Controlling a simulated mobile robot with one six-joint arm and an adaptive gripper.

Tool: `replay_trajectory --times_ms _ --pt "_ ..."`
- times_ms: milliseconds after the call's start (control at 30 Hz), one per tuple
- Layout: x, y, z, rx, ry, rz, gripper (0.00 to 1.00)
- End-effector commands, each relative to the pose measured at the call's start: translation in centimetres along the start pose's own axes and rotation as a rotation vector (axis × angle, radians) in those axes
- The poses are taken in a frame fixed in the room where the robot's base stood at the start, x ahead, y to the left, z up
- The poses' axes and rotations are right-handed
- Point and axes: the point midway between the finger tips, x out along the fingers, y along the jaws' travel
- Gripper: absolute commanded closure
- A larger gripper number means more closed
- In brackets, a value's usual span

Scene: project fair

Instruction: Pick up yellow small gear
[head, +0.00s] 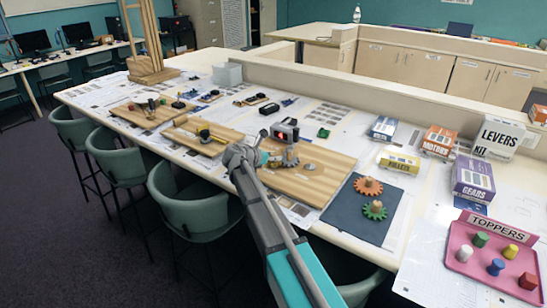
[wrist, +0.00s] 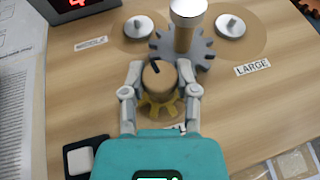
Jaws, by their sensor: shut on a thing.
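The yellow small gear (wrist: 163,107) shows in the wrist view under a round wooden knob (wrist: 160,76) with a dark line on top. My gripper (wrist: 160,74) is shut on this knob, one finger on each side. The gear is at or just above a wooden board (wrist: 80,103); I cannot tell whether it touches the board. A larger grey gear (wrist: 200,50) with a silver-topped post is right behind it.
Two silver pegs stand on the board, one (wrist: 138,26) by a small label and one (wrist: 230,26) by the LARGE label (wrist: 253,68). A red-digit display (head: 285,132) stands behind the board. An orange gear (head: 368,186) and a green gear (head: 375,210) lie on a dark mat (head: 350,219).

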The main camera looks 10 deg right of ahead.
Motion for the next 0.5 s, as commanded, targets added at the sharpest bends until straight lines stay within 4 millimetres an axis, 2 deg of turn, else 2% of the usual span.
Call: replay_trajectory --times_ms 367,500 --pt "-1.2 0.0 3.0 0.0 0.0 0.0 0.9" --pt "-2.3 -1.6 4.3 0.0 0.0 0.0 0.9"
